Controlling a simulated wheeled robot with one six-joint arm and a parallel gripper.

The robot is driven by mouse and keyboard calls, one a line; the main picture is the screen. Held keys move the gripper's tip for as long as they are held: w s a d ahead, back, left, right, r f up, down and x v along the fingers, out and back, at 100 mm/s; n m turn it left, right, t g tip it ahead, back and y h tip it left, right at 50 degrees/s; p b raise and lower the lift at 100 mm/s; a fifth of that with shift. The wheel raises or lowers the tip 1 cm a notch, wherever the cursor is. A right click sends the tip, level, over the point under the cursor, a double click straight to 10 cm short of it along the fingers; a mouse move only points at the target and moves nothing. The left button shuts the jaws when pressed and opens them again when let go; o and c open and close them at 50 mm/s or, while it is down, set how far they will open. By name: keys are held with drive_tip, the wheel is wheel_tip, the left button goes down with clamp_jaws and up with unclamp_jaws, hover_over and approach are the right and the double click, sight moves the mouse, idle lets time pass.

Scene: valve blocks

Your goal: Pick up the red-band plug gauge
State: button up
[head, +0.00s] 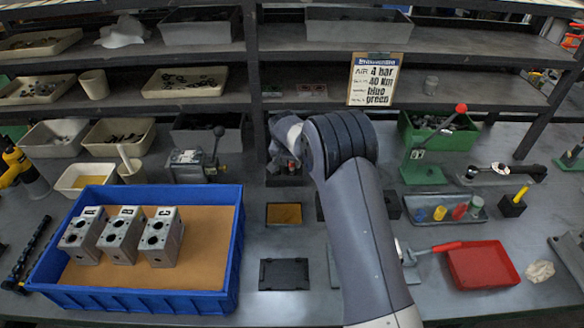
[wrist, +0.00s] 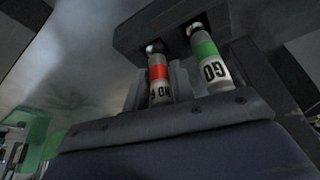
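The red-band plug gauge (wrist: 159,75) shows in the wrist view, a pale cylinder with a red band and dark lettering. Its far end meets a dark block. My gripper (wrist: 160,88) has a grey finger on each side of this gauge; whether they press on it I cannot tell. A green-band gauge marked GO (wrist: 209,62) stands in the same block (wrist: 170,28), just right of it. In the head view my arm hides most of the gripper and the gauges.
A blue tray (head: 235,240) with several valve blocks (head: 122,236) stands at the left. A red tray (head: 482,265) and a grey tray with coloured pieces (head: 445,209) lie at the right. A shelf post (head: 254,80) rises behind my arm.

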clamp_jaws()
